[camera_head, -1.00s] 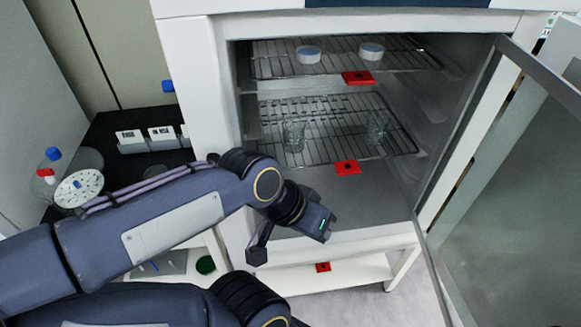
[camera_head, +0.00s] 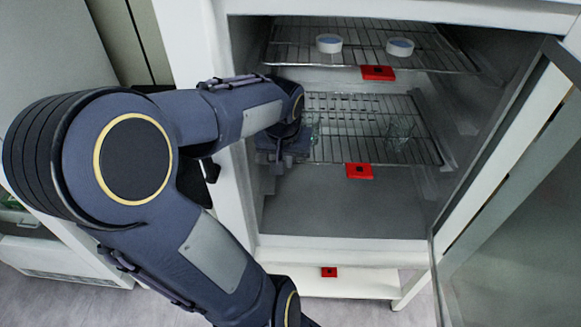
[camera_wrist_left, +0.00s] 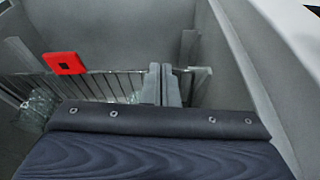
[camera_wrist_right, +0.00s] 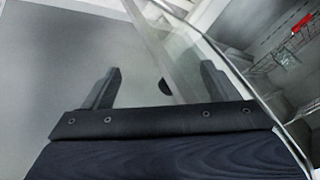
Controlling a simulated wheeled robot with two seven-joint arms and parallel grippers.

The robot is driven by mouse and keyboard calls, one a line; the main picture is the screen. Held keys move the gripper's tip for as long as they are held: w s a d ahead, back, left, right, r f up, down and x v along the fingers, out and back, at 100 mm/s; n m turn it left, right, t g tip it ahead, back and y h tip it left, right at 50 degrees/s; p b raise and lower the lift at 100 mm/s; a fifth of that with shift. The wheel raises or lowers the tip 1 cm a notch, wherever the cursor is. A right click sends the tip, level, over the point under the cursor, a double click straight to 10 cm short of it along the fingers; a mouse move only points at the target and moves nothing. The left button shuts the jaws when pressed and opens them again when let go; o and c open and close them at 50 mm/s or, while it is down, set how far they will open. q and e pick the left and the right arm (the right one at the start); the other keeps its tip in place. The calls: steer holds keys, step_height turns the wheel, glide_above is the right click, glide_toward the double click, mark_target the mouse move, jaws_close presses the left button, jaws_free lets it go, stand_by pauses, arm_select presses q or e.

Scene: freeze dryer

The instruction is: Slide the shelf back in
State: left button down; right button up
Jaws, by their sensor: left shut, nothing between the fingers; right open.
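The freeze dryer is open. Its lower wire shelf (camera_head: 355,155) carries glass beakers (camera_head: 400,130) and has a red tag (camera_head: 359,171) at its front edge. The tag (camera_wrist_left: 64,63) also shows in the left wrist view. An upper wire shelf (camera_head: 450,62) carries two white dishes. My left gripper (camera_head: 283,155) is at the left front of the lower shelf. In the left wrist view its fingers (camera_wrist_left: 165,85) are together and empty beside the shelf's edge; contact cannot be told. My right gripper (camera_wrist_right: 160,85) is open, shown only in its wrist view, with a pale strip behind its fingers.
The dryer's glass door (camera_head: 520,220) stands open on the right. The left cabinet wall (camera_head: 236,185) is close to my left forearm. A low ledge (camera_head: 370,282) with another red tag is below. The cabinet floor under the lower shelf is clear.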

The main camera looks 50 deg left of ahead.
arm_select(q)
steer(key=w+a+f, duration=0.5)
steer(key=f, duration=0.4)
steer(key=shift+a+f, duration=0.15)
steer(key=shift+f, duration=0.15)
steer(key=w+a, duration=0.3)
steer(key=shift+w, duration=0.1)
stand_by(0.5)
